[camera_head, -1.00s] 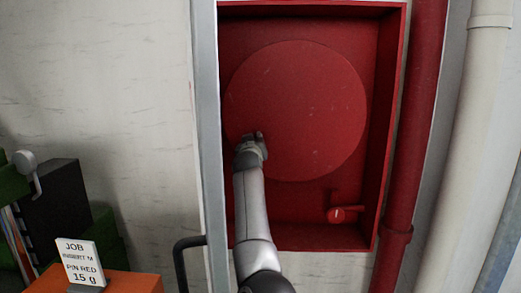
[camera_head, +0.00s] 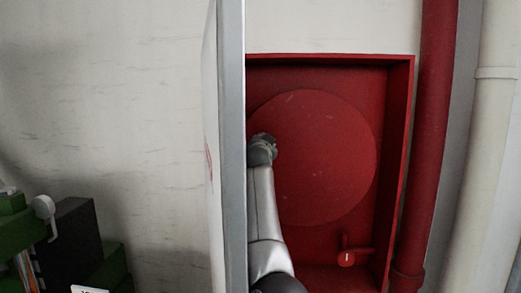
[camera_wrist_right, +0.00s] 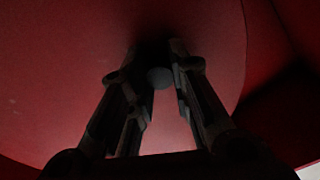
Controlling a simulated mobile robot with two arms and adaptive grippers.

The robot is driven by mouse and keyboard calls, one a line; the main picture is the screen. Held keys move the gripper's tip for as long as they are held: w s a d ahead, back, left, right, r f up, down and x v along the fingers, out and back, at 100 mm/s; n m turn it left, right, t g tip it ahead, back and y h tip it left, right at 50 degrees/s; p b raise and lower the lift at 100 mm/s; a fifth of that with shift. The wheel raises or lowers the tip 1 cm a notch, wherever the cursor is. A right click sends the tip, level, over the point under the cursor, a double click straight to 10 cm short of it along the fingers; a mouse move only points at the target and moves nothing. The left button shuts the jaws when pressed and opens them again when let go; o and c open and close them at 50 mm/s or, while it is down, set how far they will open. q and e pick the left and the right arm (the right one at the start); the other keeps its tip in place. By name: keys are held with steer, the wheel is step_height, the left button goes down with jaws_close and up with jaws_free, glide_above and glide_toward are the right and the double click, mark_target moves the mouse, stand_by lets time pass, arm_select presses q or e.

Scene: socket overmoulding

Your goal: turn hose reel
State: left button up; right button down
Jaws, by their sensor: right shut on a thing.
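The hose reel (camera_head: 325,160) is a large, flat red disc inside an open red wall cabinet (camera_head: 402,150). My right gripper (camera_head: 263,143) is at the left part of the disc, slightly above its middle height. In the right wrist view, the gripper's fingers (camera_wrist_right: 158,62) reach to the red reel face (camera_wrist_right: 60,60) and are closed around a small dark round knob (camera_wrist_right: 160,78) on it. Shadow hides the exact contact at the fingertips. My left gripper is in neither view.
The cabinet door (camera_head: 231,150) stands open edge-on, close to the left of my right arm. A red valve (camera_head: 347,258) sits at the cabinet's lower right. A red pipe (camera_head: 431,130) runs down the right side. Green and dark boxes (camera_head: 75,235) stand at lower left.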

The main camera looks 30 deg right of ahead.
mark_target(302, 114)
steer(key=d+r+m+p, duration=0.1)
steer(key=r, duration=0.1)
steer(key=s+d+r+m+p, duration=0.1)
steer(key=r+m, duration=0.1)
steer(key=s+d+r+m+p, duration=0.1)
steer(key=r, duration=0.1)
steer(key=shift+s+d+r+m, duration=0.1)
steer(key=shift+d+m, duration=0.05)
steer(key=shift+m, duration=0.25)
steer(key=s+d+r+m+p, duration=0.1)
steer(key=s+d+m+p, duration=0.1)
steer(key=d+m, duration=0.1)
steer(key=s+d+r+m+p, duration=0.1)
steer(key=shift+d+r+m, duration=0.35)
steer(key=shift+m, duration=0.05)
steer(key=shift+s+d+r+m+p, duration=0.1)
steer(key=shift+s+d+m+p, duration=0.2)
steer(key=shift+d+m, duration=0.2)
steer(key=shift+s+d+m+p, duration=0.25)
steer(key=shift+d+m, duration=0.25)
